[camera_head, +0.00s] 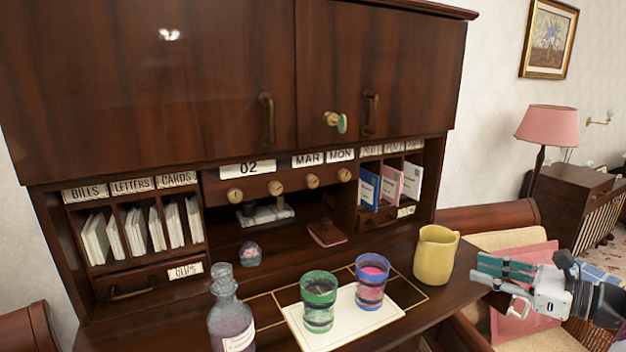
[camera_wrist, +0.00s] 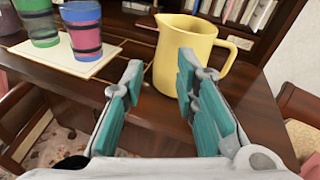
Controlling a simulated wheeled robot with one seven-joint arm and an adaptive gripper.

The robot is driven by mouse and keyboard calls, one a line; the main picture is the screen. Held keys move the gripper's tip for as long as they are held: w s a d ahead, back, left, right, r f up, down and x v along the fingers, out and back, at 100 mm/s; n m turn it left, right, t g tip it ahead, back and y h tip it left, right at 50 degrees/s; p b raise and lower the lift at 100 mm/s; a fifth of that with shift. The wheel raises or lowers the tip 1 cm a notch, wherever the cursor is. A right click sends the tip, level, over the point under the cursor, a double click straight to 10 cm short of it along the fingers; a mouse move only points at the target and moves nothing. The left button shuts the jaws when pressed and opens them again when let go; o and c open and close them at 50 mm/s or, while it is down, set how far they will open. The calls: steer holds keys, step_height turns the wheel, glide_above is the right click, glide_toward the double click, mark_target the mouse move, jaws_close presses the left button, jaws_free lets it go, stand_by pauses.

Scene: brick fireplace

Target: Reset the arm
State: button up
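My gripper (camera_head: 507,279) is at the right in the head view, over the chair beside the desk's right end. It points left toward the yellow pitcher (camera_head: 436,256). In the wrist view my gripper (camera_wrist: 158,80) shows two teal-padded fingers, spread apart with nothing between them. The pitcher (camera_wrist: 185,55) stands upright on the desk just beyond the fingertips, its handle to the right. I cannot tell exactly how wide the gap to it is, but the fingers do not hold it.
A green cup (camera_head: 319,302) and a blue-pink cup (camera_head: 371,281) stand on a cream board (camera_head: 291,316). A glass bottle (camera_head: 230,325) stands at the front left. The wooden desk (camera_head: 440,300) has a cabinet above. A chair with a pink cushion (camera_head: 527,262) is at the right.

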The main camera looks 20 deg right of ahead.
steer(key=w+a+r+n+g+y, duration=0.1)
steer(key=a+r+n+g, duration=0.1)
steer(key=a+n+g, duration=0.65)
steer(key=w+a+r+n+g+y, duration=0.15)
steer(key=a+n, duration=0.35)
steer(key=a, duration=0.9)
steer(key=s+a+r+n+h, duration=0.6)
steer(key=s+a+n+h, duration=0.2)
steer(key=n, duration=0.8)
steer(key=shift+s+a+n, duration=0.35)
steer(key=shift+s+a, duration=0.85)
steer(key=shift+a, duration=0.1)
steer(key=shift+r, duration=0.1)
